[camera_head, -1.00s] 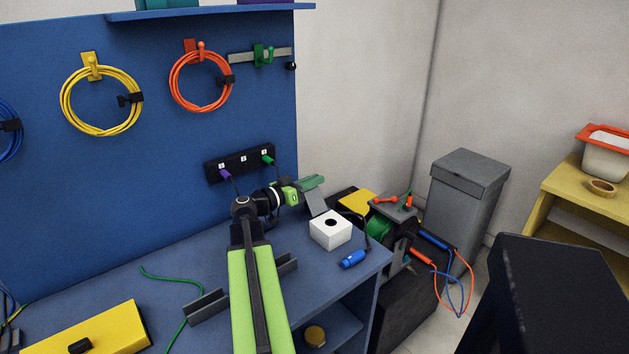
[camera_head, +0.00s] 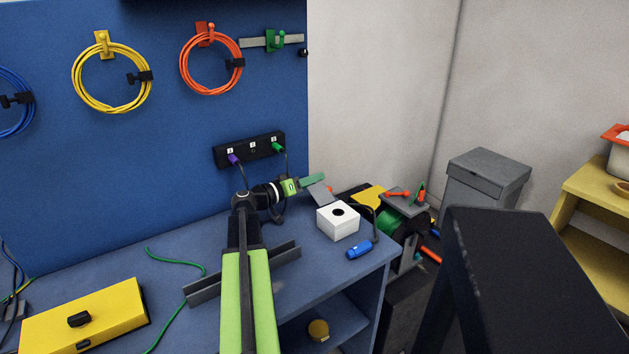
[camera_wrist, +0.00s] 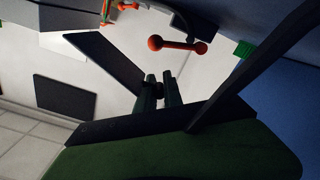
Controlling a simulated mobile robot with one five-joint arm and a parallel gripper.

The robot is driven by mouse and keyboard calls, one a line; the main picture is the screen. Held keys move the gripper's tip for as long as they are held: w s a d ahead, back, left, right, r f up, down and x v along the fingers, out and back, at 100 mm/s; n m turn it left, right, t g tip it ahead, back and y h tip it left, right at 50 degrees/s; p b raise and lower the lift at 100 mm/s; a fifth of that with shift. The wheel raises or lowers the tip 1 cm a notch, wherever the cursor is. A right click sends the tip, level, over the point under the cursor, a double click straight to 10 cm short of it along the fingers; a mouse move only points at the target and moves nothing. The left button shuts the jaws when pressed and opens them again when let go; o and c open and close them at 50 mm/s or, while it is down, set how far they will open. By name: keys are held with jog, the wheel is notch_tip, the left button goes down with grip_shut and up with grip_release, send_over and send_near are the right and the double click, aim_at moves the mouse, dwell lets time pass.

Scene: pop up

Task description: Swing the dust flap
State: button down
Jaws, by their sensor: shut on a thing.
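My gripper (camera_head: 312,181) is at the end of my arm, just left of the white box. In the wrist view its two dark green fingertips (camera_wrist: 161,90) are close together on a small dark piece (camera_wrist: 157,91). That piece may belong to the dust flap; I cannot tell for sure. A grey plate (camera_head: 319,193) slopes down beside the gripper in the head view and looks flap-like. A dark flat panel (camera_wrist: 103,60) shows left of the fingertips in the wrist view. The contact itself is too small to make out in the head view.
A white box (camera_head: 338,221) with a round hole and a blue connector (camera_head: 360,249) stand close by on the blue bench (camera_head: 318,276). An orange double-ended handle (camera_wrist: 178,44) is past the fingertips. A black socket bar (camera_head: 249,149) is on the wall. A large dark block (camera_head: 530,285) fills the lower right.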

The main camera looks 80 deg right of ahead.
jog(key=shift+s+d+r, duration=0.1)
jog(key=shift+r, duration=0.1)
jog(key=c, duration=1.5)
grip_release()
jog(key=shift+s+d, duration=0.15)
jog(key=shift+s, duration=0.05)
jog(key=shift+f, duration=0.1)
jog(key=v, duration=1.7)
jog(key=shift+w, duration=0.2)
